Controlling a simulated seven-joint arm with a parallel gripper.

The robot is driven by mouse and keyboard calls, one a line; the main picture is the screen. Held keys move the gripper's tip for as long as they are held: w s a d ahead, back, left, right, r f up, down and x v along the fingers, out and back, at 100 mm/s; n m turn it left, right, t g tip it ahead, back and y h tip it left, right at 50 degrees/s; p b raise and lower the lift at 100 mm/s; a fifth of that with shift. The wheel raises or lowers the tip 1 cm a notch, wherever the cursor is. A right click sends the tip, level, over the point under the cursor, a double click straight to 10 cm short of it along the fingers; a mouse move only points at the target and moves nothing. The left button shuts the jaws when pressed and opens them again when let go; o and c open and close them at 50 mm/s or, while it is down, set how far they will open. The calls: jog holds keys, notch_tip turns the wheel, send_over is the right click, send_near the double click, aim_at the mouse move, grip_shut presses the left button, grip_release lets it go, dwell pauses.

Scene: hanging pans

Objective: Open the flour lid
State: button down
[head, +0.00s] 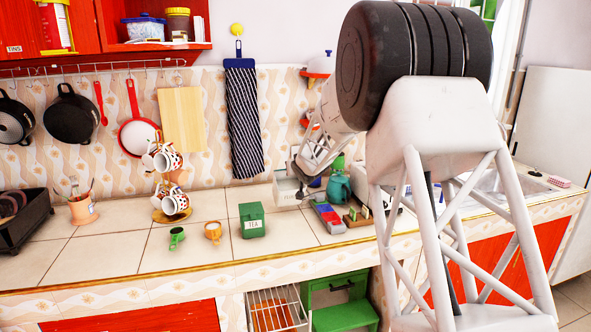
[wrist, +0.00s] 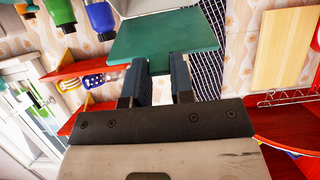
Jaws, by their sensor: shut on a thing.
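My gripper (wrist: 161,66) is shut on the small knob of a green lid (wrist: 165,38) in the wrist view. The two dark fingers stand on either side of the knob, and the flat lid spreads beyond their tips. In the head view my gripper (head: 296,165) is over a white box (head: 286,190) on the counter, towards the wall. A pale edge shows past the lid in the wrist view. I cannot read a flour label, and I cannot tell whether the lid touches the box. The lid is not clear in the head view.
A green tea tin (head: 252,220) stands left of the white box, with small cups nearby. A teal teapot (head: 339,187) is close on the right. A striped cloth (head: 243,120) hangs behind. A mug stand (head: 172,190) is farther left. My arm hides part of the right counter.

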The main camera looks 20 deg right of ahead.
jog(key=c, duration=1)
grip_release()
jog(key=shift+o, duration=0.2)
jog(key=shift+s+r, duration=0.1)
jog(key=shift+s, duration=0.05)
jog(key=v, duration=0.7)
jog(key=shift+s, duration=0.25)
jog(key=shift+r, duration=0.15)
